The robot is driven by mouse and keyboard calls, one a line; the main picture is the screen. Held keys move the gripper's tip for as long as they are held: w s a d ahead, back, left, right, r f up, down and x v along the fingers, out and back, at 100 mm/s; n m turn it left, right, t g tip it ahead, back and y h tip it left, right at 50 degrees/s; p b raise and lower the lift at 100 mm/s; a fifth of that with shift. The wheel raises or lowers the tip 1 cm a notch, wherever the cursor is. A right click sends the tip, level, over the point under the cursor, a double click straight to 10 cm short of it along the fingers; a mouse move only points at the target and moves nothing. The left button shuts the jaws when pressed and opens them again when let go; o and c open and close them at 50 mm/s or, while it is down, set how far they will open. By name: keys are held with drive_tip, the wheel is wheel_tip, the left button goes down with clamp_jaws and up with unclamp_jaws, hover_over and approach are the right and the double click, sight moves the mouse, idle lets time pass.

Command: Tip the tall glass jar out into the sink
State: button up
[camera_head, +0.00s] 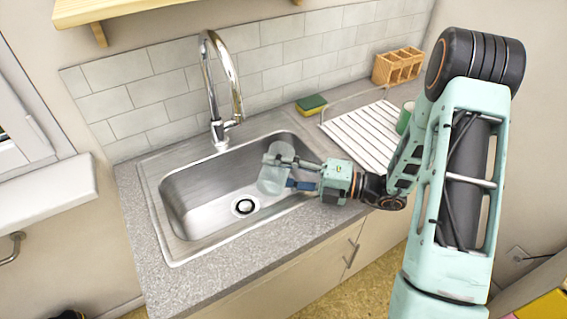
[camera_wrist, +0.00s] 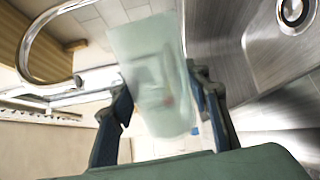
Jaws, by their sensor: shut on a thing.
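The tall glass jar (camera_head: 272,180) is pale and see-through, and it is held over the right part of the steel sink (camera_head: 185,190). In the head view it looks somewhat tilted. My gripper (camera_head: 287,174) is shut on it from the right. In the wrist view the jar (camera_wrist: 150,65) stands between the two fingers of my gripper (camera_wrist: 165,105). The sink's drain (camera_head: 245,207) is open to view below and left of the jar.
A chrome tap (camera_head: 237,90) rises behind the sink. A sponge (camera_head: 311,104), a white drying rack (camera_head: 362,135), a green mug (camera_head: 404,118) and a wooden caddy (camera_head: 397,67) are on the counter to the right. The sink's left part is clear.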

sight(279, 150)
drive_tip(key=shift+p, duration=0.35)
drive_tip(key=shift+r+m+p, duration=0.15)
drive_tip(key=shift+m+p, duration=0.2)
drive_tip(key=shift+m, duration=0.05)
drive_tip(key=shift+s+r+m+p, duration=0.15)
drive_tip(key=shift+r+m+p, duration=0.2)
drive_tip(key=shift+p, duration=0.55)
drive_tip(key=m+p, duration=0.1)
drive_tip(key=p, duration=0.1)
drive_tip(key=r+m+p, duration=0.1)
drive_tip(key=p, duration=0.1)
drive_tip(key=shift+w+r+m+p, duration=0.25)
drive_tip(key=shift+w+r+p, duration=0.05)
drive_tip(key=shift+w, duration=0.1)
drive_tip(key=m+p, duration=0.1)
drive_tip(key=p, duration=0.1)
drive_tip(key=w+r+m+p, duration=0.1)
drive_tip(key=m+p, duration=0.1)
drive_tip(key=shift+w+d, duration=0.2)
drive_tip(key=shift+w, duration=0.1)
drive_tip(key=shift+w+d+r+m+p, duration=0.2)
drive_tip(key=shift+w+m+p, duration=0.4)
drive_tip(key=shift+m+p, duration=0.4)
drive_tip(key=shift+w+m, duration=0.2)
drive_tip(key=shift+m, duration=0.2)
